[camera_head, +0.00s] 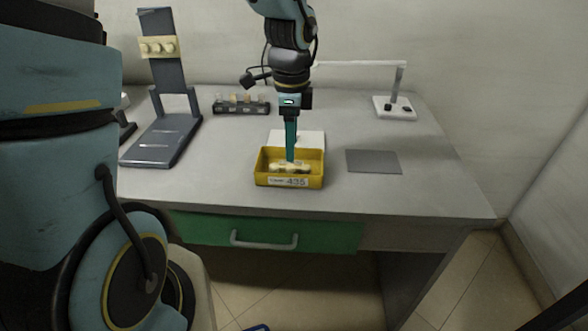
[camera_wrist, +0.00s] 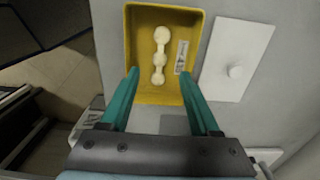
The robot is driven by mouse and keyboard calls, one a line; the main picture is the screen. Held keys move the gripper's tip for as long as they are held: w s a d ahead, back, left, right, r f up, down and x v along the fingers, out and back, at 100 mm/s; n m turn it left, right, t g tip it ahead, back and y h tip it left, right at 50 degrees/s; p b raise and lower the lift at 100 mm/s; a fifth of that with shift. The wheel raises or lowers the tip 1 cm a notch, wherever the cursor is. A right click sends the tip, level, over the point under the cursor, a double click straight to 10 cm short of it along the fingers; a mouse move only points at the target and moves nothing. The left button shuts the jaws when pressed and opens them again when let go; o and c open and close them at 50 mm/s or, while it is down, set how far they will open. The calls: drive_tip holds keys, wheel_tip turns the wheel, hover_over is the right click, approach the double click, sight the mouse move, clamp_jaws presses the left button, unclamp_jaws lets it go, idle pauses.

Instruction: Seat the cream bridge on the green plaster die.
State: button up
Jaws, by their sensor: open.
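The cream bridge (camera_wrist: 161,57), a row of rounded lumps, lies in a yellow tray (camera_wrist: 188,28). The head view also shows the bridge (camera_head: 280,168) inside the tray (camera_head: 261,180). My gripper (camera_wrist: 159,73) is open, its teal fingers apart with the lower part of the bridge showing between the tips. In the head view my gripper (camera_head: 290,158) points straight down into or just above the tray; the depth is hard to tell. I cannot make out a green plaster die for certain. Small pieces stand in a dark rack (camera_head: 241,108), their colours unclear.
A white plate (camera_wrist: 238,58) with a round knob lies beside the tray. A dark stand (camera_head: 163,75) holding a cream block (camera_head: 159,47) is at left. A grey mat (camera_head: 373,162) lies right of the tray. A white lamp-like fixture (camera_head: 395,106) stands back right.

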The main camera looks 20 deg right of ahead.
sight(290, 166)
drive_tip(key=shift+a+f, duration=0.15)
drive_tip(key=shift+f, duration=2.55)
drive_tip(key=shift+c, duration=0.4)
clamp_jaws()
